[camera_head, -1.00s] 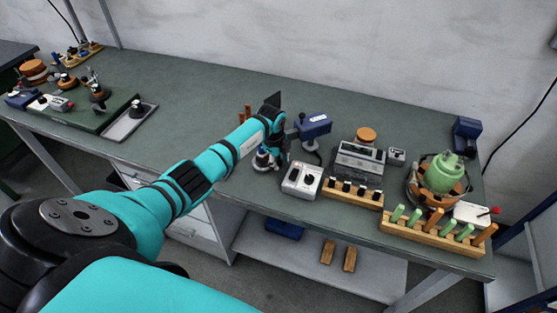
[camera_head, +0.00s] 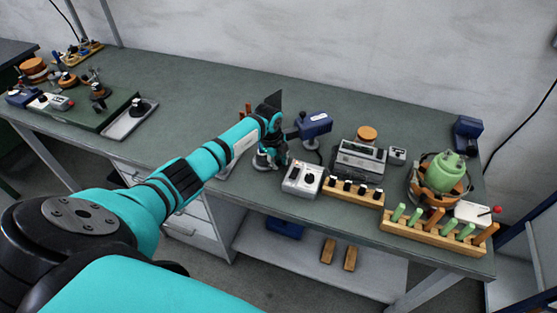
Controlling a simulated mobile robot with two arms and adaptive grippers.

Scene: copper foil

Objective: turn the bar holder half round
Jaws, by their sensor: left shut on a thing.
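My left arm reaches from the lower left across the green bench top. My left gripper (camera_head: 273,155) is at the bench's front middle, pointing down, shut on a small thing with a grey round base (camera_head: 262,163). I take this to be the bar holder; the wrist and fingers hide most of it, so its facing and whether it touches the bench cannot be told. My right gripper is not in view.
A grey box with a knob (camera_head: 302,179) stands close to the right of the gripper. A blue device on a stand (camera_head: 314,124) is behind it. A wooden rack (camera_head: 353,191) and a peg rack (camera_head: 432,233) are farther right. Bare bench lies to the left.

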